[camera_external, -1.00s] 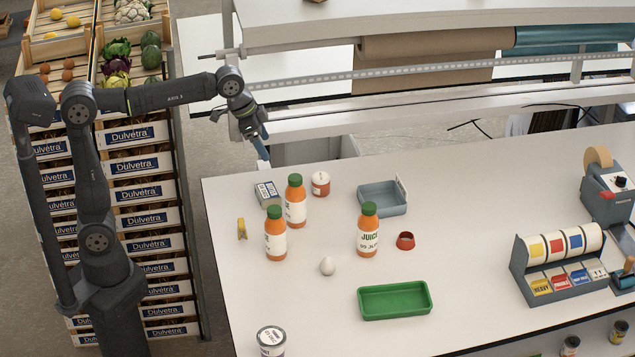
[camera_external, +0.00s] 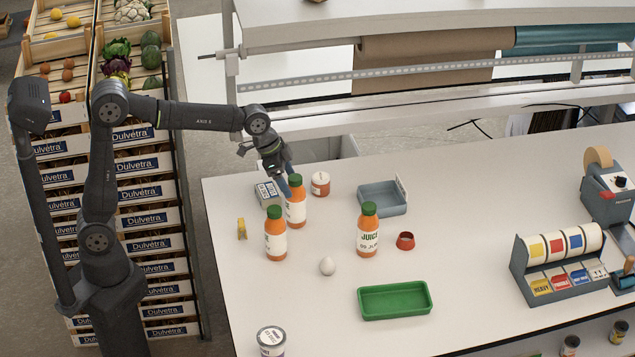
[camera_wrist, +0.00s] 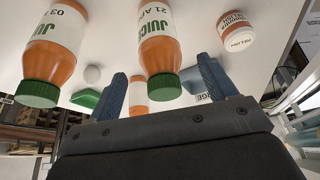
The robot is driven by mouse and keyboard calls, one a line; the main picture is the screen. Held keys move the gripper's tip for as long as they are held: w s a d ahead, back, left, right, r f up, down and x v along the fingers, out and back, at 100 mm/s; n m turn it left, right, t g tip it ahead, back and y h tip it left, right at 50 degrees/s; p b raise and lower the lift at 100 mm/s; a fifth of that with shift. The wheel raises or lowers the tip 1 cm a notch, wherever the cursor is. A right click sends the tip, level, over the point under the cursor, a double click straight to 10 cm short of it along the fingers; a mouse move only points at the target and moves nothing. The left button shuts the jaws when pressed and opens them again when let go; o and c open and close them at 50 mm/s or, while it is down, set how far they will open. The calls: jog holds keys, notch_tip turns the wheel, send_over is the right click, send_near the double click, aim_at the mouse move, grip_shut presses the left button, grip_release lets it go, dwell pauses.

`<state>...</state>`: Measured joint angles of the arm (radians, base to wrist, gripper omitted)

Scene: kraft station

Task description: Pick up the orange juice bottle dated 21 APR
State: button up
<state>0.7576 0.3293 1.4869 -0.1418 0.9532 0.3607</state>
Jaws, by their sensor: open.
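Three orange juice bottles with green caps stand upright on the white table. The bottle reading 21 APR (camera_wrist: 158,52) is in the middle of the wrist view and seems to be the back-left bottle (camera_external: 296,214) in the external view. A bottle whose date starts with 03 (camera_wrist: 58,40) is at left in the wrist view, seemingly the front-left one (camera_external: 275,243) outside. The third bottle (camera_external: 368,240), its label ending in JUN, stands farther right. My gripper (camera_external: 286,184) is open beside the top of the back-left bottle. In the wrist view its blue fingers (camera_wrist: 161,66) appear on either side of the 21 APR bottle's cap.
An egg (camera_external: 327,265), a yellow clip (camera_external: 242,229), a red ring (camera_external: 405,240), a green tray (camera_external: 394,301) and a grey bin (camera_external: 382,198) are nearby.

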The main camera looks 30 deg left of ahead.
aim_at(294, 192)
jog(key=x, duration=0.5)
jog(key=shift+f, duration=0.1)
jog(key=c, duration=1.3)
